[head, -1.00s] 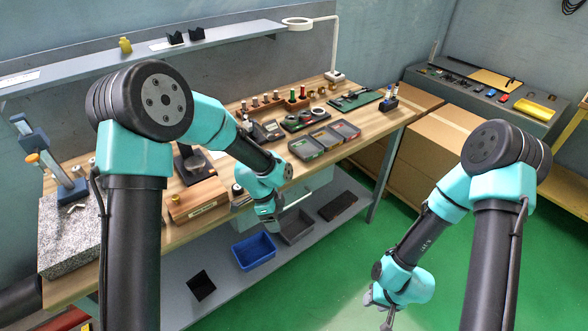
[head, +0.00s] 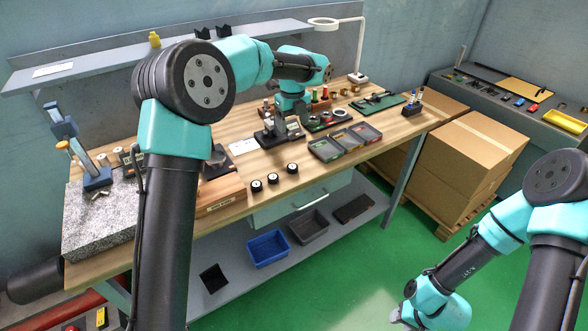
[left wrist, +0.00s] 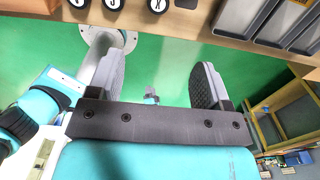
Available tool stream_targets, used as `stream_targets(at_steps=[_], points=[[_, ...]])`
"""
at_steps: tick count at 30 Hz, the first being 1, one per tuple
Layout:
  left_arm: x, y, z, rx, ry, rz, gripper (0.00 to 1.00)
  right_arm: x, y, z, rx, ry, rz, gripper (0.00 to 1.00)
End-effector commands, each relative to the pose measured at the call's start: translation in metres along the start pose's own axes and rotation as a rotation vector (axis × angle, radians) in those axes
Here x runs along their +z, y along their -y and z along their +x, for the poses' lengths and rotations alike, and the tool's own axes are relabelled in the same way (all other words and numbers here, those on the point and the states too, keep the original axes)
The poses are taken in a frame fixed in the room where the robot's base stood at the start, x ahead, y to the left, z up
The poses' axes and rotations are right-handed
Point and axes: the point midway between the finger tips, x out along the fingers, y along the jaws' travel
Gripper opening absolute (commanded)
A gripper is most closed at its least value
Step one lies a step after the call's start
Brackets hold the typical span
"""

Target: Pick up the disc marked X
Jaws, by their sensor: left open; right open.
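Three small black discs with white lettered tops stand in a row near the table's front edge. In the left wrist view the rightmost, cut by the top edge, reads X: the disc marked X (left wrist: 157,5). By its place closest to the trays, it is the rightmost disc in the head view (head: 292,168), where the letters are too small to read. My left gripper (head: 280,128) is over the table behind the discs, partly hidden; its two fingers are apart and empty in the left wrist view (left wrist: 153,78). My right gripper (head: 397,316) hangs low at the bottom, open, over the floor.
Grey trays (head: 345,143) stand right of the discs. A wooden block (head: 222,191) lies to their left. Racks and small parts crowd the table's back. Blue bin (head: 268,248) sits on the shelf below. Bare wood surrounds the discs.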

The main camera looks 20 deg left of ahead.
Motion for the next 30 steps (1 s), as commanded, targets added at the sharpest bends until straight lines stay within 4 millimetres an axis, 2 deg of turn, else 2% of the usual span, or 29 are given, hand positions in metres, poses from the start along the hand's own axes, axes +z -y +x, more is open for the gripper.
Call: stream_targets(at_steps=[4,8,24,30], points=[[0.000,0.000,0.006,0.001,-0.001,-0.001,0.72,0.000,0.000,0.000,0.000,0.000,0.000,0.43],[0.000,0.000,0.022,0.002,-0.002,-0.001,0.72,0.000,0.000,0.000,0.000,0.000,0.000,0.43],[-0.001,-0.001,0.112,0.002,-0.003,-0.002,0.72,0.000,0.000,0.000,0.000,0.000,0.000,0.43],[-0.001,0.000,0.123,-0.001,-0.001,-0.001,0.72,0.000,0.000,0.000,0.000,0.000,0.000,0.43]])
